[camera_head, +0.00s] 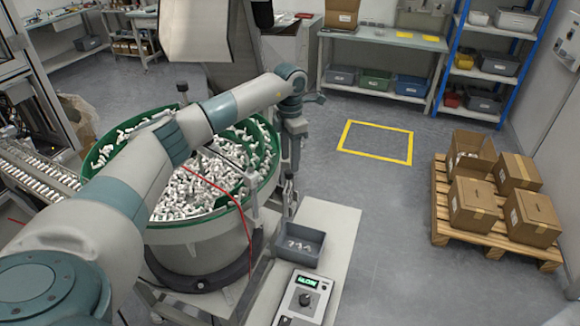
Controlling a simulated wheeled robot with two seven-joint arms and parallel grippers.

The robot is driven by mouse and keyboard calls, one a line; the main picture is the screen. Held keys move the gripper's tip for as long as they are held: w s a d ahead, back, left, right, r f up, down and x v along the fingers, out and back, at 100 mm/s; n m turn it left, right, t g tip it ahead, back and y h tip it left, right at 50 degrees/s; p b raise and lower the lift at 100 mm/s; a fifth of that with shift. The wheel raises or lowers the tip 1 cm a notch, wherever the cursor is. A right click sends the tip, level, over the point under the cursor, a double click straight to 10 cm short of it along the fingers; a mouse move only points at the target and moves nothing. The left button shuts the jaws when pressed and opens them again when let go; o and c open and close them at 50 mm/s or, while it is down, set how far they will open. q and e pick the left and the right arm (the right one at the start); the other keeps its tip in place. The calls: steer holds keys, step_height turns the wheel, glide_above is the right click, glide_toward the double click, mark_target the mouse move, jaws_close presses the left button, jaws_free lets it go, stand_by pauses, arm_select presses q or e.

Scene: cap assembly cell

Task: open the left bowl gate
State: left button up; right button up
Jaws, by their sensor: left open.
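The bowl feeder has a green bowl (271,175) full of small white parts, on a grey drum. My left arm crosses over the bowl from the lower left. My left gripper (288,204) hangs pointing down just outside the bowl's right rim, above the bench with the grey bin. It is open, with nothing seen in it. A thin metal upright (253,196) stands at the bowl's right side, left of the gripper. I cannot tell for certain which part is the gate, or whether the gripper touches anything. My right gripper is out of view.
A small grey bin (302,246) and a control box with a green display (302,298) sit on the bench (340,232). A red cable (243,221) runs down the bowl's side. A pallet with cardboard boxes (472,204) stands right; the floor between is clear.

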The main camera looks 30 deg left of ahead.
arm_select(q)
steer(key=p, duration=0.2)
glide_above(289, 190)
steer(key=f, duration=0.3)
steer(key=w+f, duration=0.1)
steer(key=shift+a+f, duration=0.15)
steer(key=shift+f, duration=0.85)
steer(key=shift+c, duration=0.6)
jaws_close()
